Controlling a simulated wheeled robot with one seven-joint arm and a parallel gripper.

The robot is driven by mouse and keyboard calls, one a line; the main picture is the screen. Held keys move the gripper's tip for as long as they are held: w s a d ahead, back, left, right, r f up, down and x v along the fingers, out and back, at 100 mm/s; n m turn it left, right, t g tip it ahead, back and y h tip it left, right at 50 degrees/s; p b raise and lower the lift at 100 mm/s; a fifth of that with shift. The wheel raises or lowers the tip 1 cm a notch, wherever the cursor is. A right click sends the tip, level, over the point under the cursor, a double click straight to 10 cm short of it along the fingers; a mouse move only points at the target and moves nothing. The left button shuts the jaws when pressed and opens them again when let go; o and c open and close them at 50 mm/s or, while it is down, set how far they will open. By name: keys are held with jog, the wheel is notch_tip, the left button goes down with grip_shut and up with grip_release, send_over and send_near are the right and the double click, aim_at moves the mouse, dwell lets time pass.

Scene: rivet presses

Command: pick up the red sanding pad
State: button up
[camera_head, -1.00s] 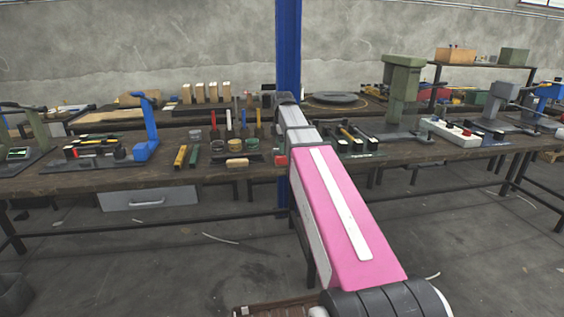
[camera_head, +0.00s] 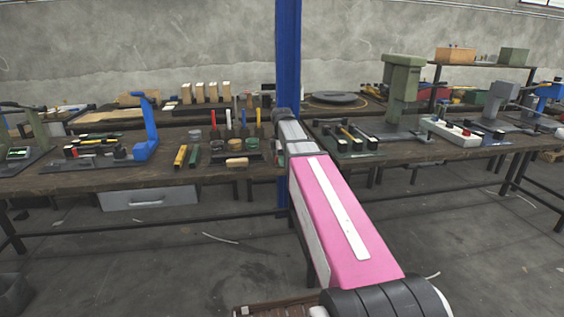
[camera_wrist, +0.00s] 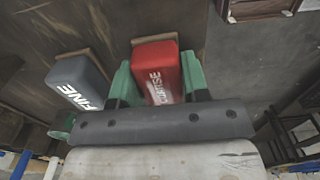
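The red sanding pad (camera_wrist: 155,68), a block with white lettering that seems to read COARSE, lies on the dark bench top in the wrist view. My gripper (camera_wrist: 156,75) has green fingers, one on each side of the red pad. The fingers are apart, with the pad between them; I cannot tell whether they touch its sides. The pad's near end is hidden behind the gripper's dark crossbar. In the head view, my forearm hides the gripper and the pad.
A dark grey pad marked FINE (camera_wrist: 78,82) lies just left of the red pad, close to the left finger. A wooden tray (camera_wrist: 258,8) shows at the top right. In the head view, the blue column (camera_head: 288,60) stands behind my arm, and tools crowd the bench (camera_head: 75,180).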

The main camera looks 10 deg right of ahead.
jog(key=shift+c, duration=1.4)
jog(key=shift+r, duration=0.5)
jog(key=r, duration=0.3)
jog(key=shift+a+r, duration=0.35)
jog(key=shift+a, duration=0.05)
jog(key=s+a+r, duration=0.2)
jog(key=a+r, duration=0.4)
jog(key=a, duration=0.4)
jog(key=shift+s+a+r, duration=0.15)
jog(key=shift+s+a, duration=0.15)
jog(key=shift+s, duration=0.1)
jog(key=shift+o, duration=0.5)
